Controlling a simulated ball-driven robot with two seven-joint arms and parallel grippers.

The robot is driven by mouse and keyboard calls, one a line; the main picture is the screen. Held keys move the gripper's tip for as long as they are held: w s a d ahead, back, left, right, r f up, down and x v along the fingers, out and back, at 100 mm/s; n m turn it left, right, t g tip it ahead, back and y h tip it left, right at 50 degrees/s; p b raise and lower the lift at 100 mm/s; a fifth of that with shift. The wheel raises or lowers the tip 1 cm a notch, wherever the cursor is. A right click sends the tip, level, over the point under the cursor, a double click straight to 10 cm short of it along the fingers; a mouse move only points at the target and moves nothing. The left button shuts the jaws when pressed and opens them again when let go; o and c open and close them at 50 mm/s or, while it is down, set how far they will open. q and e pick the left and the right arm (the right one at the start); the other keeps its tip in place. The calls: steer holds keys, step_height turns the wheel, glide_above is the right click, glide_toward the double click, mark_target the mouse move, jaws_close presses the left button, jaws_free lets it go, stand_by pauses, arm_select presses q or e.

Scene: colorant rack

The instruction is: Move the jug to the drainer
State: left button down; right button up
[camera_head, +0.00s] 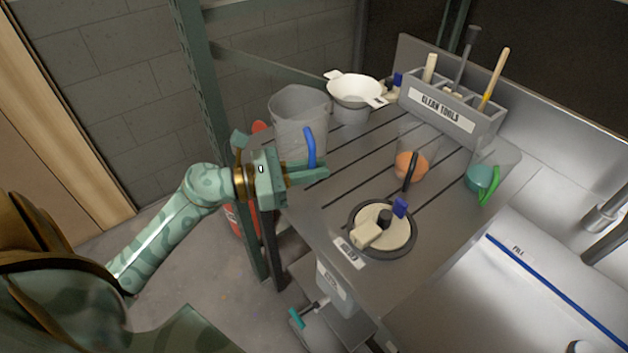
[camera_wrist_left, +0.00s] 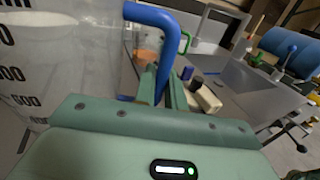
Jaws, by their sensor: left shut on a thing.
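The large clear jug (camera_head: 298,105) with a blue handle (camera_head: 310,147) is at the left rear of the grooved metal surface (camera_head: 345,180), which looks like the drainer. I cannot tell whether its base touches the surface. My left gripper (camera_head: 312,172) is shut on the blue handle. In the left wrist view the handle (camera_wrist_left: 158,18) passes down between the fingers (camera_wrist_left: 165,92), and the jug's wall (camera_wrist_left: 60,60) with dark measuring marks fills the left side. The jug looks upright. My right gripper is not in view.
A white strainer (camera_head: 356,91) sits behind the jug. Two smaller jugs, one with orange contents (camera_head: 410,166) and one with green (camera_head: 480,179), stand to the right. A "clean tools" rack (camera_head: 450,106) stands at the back.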

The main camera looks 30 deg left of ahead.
arm_select(q)
steer(key=shift+f, duration=1.05)
steer(key=shift+f+b, duration=0.2)
steer(key=shift+b, duration=0.2)
steer(key=c, duration=1.5)
jaws_free()
steer(key=shift+o, duration=0.2)
steer(key=shift+r, duration=0.1)
